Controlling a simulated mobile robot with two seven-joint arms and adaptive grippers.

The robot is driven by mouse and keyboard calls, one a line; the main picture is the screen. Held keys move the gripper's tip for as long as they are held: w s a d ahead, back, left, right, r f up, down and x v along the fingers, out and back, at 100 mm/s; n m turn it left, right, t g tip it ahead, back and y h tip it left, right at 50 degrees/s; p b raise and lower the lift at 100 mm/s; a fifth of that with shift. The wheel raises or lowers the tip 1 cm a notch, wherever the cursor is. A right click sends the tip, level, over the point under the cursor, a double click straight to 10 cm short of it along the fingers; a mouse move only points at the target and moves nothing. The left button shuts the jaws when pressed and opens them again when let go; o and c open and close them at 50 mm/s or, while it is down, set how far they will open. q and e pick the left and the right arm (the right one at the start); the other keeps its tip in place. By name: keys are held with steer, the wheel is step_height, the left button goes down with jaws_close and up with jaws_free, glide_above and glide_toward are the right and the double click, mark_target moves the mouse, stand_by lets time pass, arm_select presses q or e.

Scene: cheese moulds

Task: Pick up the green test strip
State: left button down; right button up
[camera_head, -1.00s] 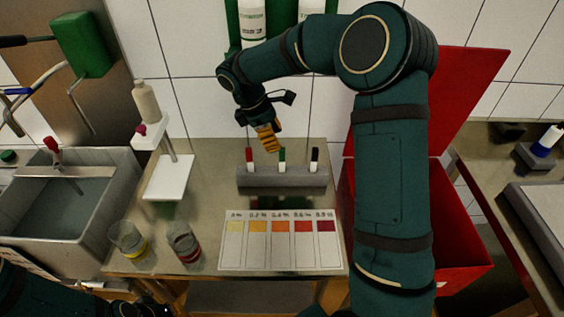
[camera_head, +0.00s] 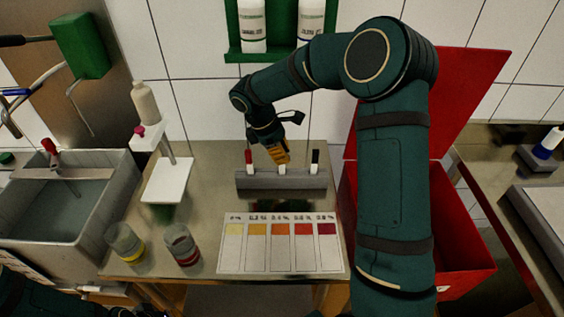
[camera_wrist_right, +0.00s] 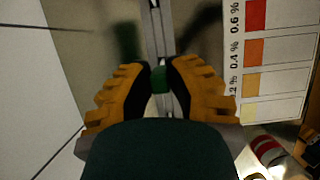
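The green test strip stands upright in the grey rack (camera_head: 255,181), between a red-topped strip (camera_head: 249,157) and a black-topped strip (camera_head: 315,160). My right gripper (camera_head: 281,155) is down at the rack, and its orange fingers hide the green top in the head view. In the right wrist view the green top (camera_wrist_right: 160,80) lies between the two fingertips, with a pad close on each side. I cannot tell whether the pads touch it.
A colour chart (camera_head: 280,262) lies in front of the rack. Two beakers, one with yellow liquid (camera_head: 125,243) and one with red (camera_head: 182,245), stand at the left front. A white stand (camera_head: 166,181) is left of the rack, and a red bin (camera_head: 465,245) is at right.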

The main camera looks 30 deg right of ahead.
steer(key=shift+r, duration=0.15)
step_height(320, 180, up, 10)
steer(key=shift+f+p, duration=0.1)
steer(key=shift+p, duration=0.95)
steer(key=shift+f, duration=0.1)
